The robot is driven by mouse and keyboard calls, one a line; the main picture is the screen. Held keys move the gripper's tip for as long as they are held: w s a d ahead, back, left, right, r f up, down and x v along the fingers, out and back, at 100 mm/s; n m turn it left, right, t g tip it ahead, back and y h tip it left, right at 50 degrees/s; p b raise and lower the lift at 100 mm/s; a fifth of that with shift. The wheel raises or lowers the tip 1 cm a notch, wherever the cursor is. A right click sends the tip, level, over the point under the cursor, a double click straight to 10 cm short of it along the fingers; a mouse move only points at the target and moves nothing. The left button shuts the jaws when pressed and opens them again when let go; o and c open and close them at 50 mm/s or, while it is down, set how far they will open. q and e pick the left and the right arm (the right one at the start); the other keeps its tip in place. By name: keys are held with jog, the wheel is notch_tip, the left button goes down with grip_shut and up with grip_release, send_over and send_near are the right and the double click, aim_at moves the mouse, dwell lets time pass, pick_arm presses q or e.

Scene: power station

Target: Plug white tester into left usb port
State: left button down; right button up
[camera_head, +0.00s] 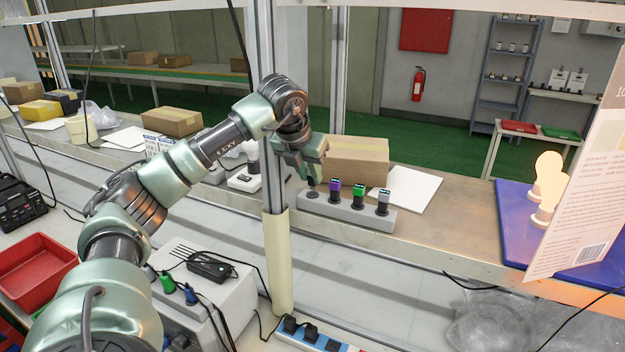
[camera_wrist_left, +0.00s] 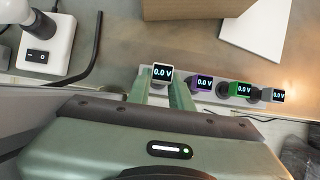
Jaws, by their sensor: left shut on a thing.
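My left gripper (camera_head: 312,180) is shut on a white tester (camera_wrist_left: 162,73), whose screen reads 0.0 V; the fingers (camera_wrist_left: 162,90) flank it in the left wrist view. The gripper is at the left end of a grey holder strip (camera_head: 348,215). I cannot tell whether the held tester still touches the strip. A purple tester (camera_head: 335,187), a green tester (camera_head: 358,193) and a grey-white tester (camera_head: 383,199) stand upright in the strip to its right. I cannot make out a left USB port. My right gripper is not in view.
A cardboard box (camera_head: 357,160) and white paper (camera_head: 405,190) lie behind the strip. A white switch base (camera_wrist_left: 45,45) is to the left. A power strip (camera_head: 312,338) with plugs is at the bottom.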

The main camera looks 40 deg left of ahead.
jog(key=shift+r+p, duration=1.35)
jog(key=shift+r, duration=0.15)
